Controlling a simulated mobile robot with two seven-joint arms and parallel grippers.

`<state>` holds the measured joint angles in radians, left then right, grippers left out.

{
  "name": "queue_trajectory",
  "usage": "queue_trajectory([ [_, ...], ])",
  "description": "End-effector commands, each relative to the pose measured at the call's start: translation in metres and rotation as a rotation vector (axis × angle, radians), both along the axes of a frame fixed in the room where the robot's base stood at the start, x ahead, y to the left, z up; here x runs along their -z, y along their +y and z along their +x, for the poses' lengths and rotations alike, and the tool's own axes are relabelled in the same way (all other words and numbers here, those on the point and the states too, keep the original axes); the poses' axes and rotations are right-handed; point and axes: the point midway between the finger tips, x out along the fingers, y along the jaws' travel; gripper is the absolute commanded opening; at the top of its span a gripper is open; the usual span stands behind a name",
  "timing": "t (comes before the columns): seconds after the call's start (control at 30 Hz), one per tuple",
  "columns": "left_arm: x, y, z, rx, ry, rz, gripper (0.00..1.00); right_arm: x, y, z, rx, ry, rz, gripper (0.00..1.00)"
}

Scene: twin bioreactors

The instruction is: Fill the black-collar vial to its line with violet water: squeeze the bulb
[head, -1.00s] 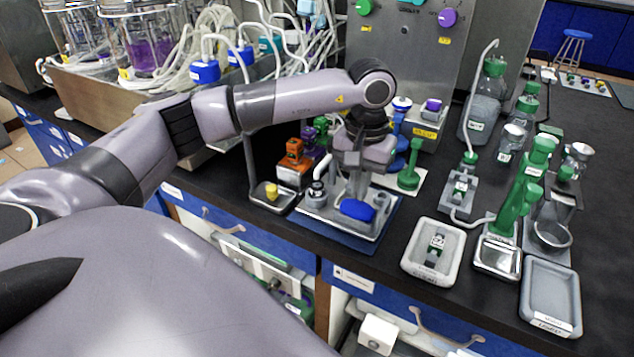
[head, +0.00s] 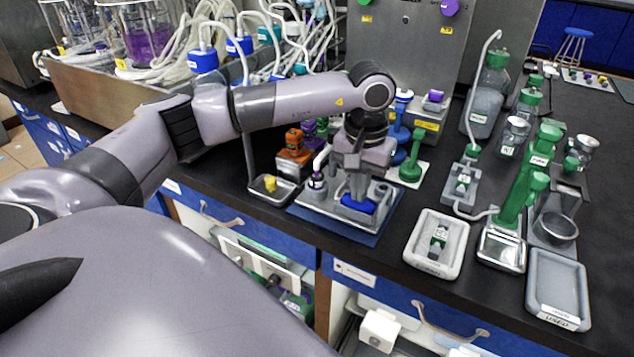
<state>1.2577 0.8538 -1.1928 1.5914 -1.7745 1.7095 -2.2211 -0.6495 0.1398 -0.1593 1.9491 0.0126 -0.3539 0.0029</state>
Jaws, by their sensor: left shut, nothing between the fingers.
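The blue bulb (head: 353,208) sits on a small metal stand (head: 335,212) on a blue mat. My left gripper (head: 356,190) points down over the bulb with its fingers shut and empty. The fingertips overlap the bulb and hide part of it; I cannot tell whether they press it. A small vial (head: 316,184) with a dark collar stands at the left of the stand, under a bent white spout (head: 321,158). Its line and water level are too small to read. My right gripper is not in view.
A small tray with a yellow piece (head: 270,184) lies left of the stand. Orange (head: 293,142) and green (head: 411,165) fixtures stand close by. A pale tray (head: 411,262), a green-topped holder (head: 538,160) and a grey tray (head: 582,287) are to the right.

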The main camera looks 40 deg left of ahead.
Motion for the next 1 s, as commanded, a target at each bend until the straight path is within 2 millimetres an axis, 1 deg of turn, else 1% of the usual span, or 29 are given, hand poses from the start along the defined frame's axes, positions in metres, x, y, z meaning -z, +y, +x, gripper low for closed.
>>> queue_trajectory([
  [0.03,0.003,0.000,-0.001,0.000,0.002,0.001,0.00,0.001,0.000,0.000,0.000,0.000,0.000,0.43],
  [0.17,0.000,0.000,-0.001,0.000,0.003,0.000,0.00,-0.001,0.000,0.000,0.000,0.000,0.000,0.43],
  [0.63,-0.027,0.000,0.000,0.001,0.002,0.001,0.00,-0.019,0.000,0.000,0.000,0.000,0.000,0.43],
  [1.0,-0.029,0.000,0.000,0.001,0.001,0.001,0.00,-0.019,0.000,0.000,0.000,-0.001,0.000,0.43],
])
